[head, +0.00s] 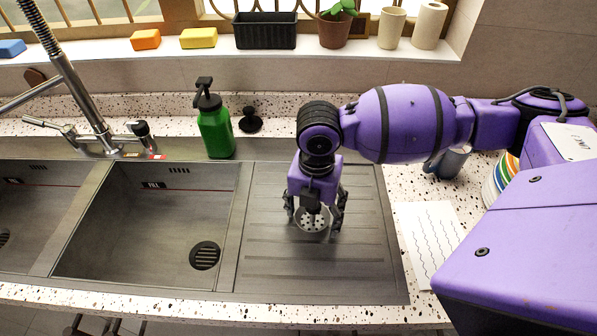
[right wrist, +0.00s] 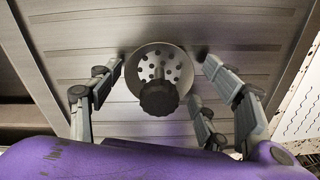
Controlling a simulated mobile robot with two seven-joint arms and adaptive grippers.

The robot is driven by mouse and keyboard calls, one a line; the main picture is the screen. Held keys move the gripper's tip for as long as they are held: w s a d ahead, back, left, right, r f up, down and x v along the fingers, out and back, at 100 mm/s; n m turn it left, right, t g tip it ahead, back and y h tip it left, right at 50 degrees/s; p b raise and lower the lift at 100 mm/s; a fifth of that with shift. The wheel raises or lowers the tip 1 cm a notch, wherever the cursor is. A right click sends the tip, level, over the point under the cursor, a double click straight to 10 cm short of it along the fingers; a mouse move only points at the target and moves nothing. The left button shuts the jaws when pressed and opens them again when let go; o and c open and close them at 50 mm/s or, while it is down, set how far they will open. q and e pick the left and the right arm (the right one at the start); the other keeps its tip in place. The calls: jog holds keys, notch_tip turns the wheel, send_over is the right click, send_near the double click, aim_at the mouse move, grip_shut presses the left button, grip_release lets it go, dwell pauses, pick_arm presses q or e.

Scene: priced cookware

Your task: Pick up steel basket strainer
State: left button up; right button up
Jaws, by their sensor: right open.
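The steel basket strainer (head: 312,218) lies on the ribbed drainboard right of the sink basin, a round perforated disc. In the right wrist view the strainer (right wrist: 160,66) shows its holes and a dark knob (right wrist: 158,98) standing up from its middle. My right gripper (head: 314,214) is low over the strainer, pointing down, with its fingers spread on either side of it. In the right wrist view the fingers of the right gripper (right wrist: 160,75) are apart, with the strainer between them. I cannot tell whether any finger touches it. My left gripper is not in view.
The sink basin (head: 140,225) with a dark drain (head: 205,256) lies left of the drainboard (head: 335,265). A green soap bottle (head: 215,132) and a black stopper (head: 251,121) stand behind. A paper sheet (head: 430,238), a blue mug (head: 452,162) and stacked dishes (head: 497,180) are at right.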

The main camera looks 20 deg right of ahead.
jog(key=shift+f, duration=0.1)
jog(key=shift+c, duration=0.3)
jog(key=c, duration=1)
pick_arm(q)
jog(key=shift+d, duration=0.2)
